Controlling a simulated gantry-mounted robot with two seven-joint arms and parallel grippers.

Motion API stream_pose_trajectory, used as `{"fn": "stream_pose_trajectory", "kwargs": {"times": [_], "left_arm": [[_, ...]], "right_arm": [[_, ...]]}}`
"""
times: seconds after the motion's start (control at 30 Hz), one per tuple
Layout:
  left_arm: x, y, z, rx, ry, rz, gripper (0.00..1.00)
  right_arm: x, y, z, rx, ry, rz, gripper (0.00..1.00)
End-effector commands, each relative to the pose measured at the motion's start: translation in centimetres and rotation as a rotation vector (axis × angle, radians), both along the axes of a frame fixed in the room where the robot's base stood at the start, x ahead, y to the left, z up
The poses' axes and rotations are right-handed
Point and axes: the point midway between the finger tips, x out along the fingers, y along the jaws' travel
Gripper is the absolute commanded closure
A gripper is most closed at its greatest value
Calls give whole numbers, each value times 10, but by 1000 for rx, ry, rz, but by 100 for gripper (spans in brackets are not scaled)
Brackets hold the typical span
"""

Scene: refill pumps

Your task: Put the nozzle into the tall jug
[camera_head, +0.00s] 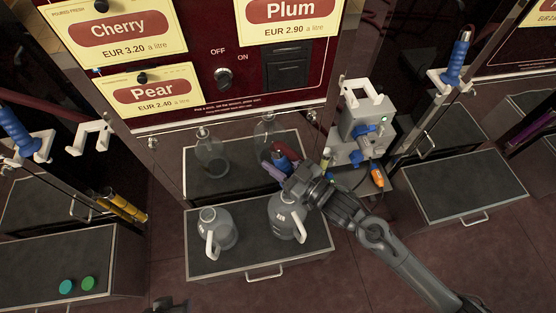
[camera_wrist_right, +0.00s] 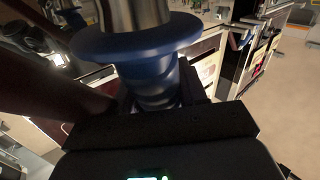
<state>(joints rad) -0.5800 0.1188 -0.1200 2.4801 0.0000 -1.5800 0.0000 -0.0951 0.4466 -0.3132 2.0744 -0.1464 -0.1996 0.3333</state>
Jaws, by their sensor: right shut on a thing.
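Two clear jugs with white handles stand on the front counter, a left jug (camera_head: 223,229) and a right jug (camera_head: 286,222). The right one looks a little taller. My right gripper (camera_head: 291,170) is shut on the blue nozzle (camera_head: 279,151), above and behind the right jug's neck. The nozzle's blue body and wide collar (camera_wrist_right: 138,41) fill the top of the right wrist view, between my dark fingers. The nozzle's tip is hidden, so I cannot tell whether it is in a jug. A dark part at the head view's bottom edge may be my left gripper (camera_head: 170,304).
A shiny panel behind the counter (camera_head: 257,254) shows what look like jug reflections. A grey machine (camera_head: 360,125) with a green light stands to the right. Other blue nozzles hang left (camera_head: 15,130) and right (camera_head: 457,60).

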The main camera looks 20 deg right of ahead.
Motion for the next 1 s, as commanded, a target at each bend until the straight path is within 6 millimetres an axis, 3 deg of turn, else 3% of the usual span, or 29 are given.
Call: {"fn": "stream_pose_trajectory", "kwargs": {"times": [0.27,1.0], "left_arm": [[0,-1,-1,-6,0,4,57],[0,2,-14,8,0,-5,57]], "right_arm": [[0,0,-2,1,-2,0,95],[0,0,-31,1,-2,0,95]]}}
